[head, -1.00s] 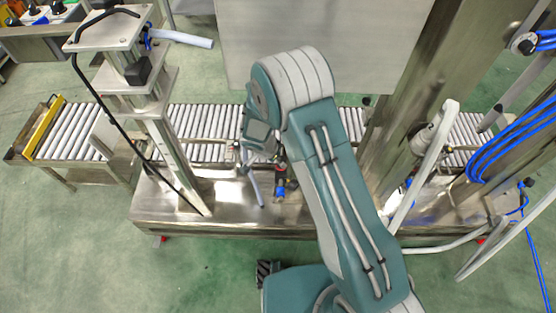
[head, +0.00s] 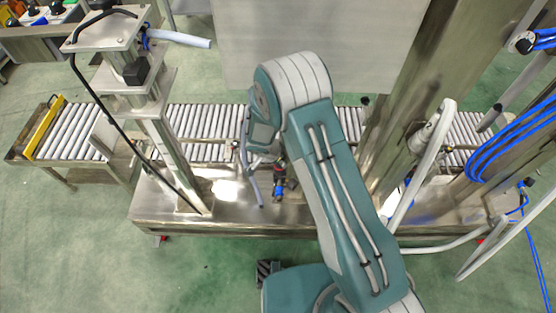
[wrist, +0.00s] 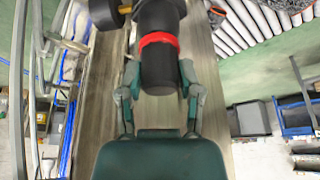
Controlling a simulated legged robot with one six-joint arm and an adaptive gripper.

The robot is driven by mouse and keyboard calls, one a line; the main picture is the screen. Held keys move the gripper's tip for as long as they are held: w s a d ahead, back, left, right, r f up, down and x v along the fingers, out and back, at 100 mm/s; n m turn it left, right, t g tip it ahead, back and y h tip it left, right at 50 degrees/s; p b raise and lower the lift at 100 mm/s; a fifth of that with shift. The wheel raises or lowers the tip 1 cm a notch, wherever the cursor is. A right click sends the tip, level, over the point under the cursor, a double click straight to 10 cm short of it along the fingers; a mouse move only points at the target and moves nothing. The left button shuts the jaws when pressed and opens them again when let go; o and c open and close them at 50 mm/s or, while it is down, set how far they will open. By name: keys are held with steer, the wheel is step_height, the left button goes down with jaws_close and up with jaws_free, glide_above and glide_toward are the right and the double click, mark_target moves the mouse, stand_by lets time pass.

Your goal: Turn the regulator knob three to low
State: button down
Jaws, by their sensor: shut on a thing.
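In the wrist view a black regulator knob (wrist: 157,68) with a red band is between the two fingers of my gripper (wrist: 159,75). The fingers are shut on it, one on each side. The knob's setting and any number on it cannot be read. In the head view a small regulator (head: 279,178) with red and blue parts stands at the machine's middle. My arm hides much of the gripper there.
A roller conveyor (head: 75,130) runs behind the steel machine base (head: 290,215). A steel column (head: 165,140) stands on the left. A large metal panel (head: 235,45) and a pale pipe (head: 425,165) stand near my arm. Green floor is clear in front at left.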

steer(key=n, duration=0.1)
steer(key=n+y, duration=0.1)
steer(key=n, duration=0.1)
steer(key=n+t, duration=0.1)
steer(key=shift+w+d+r+n, duration=0.15)
steer(key=shift+w+n, duration=0.1)
steer(key=shift+n, duration=0.15)
steer(key=shift+c, duration=1.3)
jaws_free()
steer(key=shift+s, duration=0.1)
steer(key=v, duration=1.2)
steer(key=shift+d, duration=0.15)
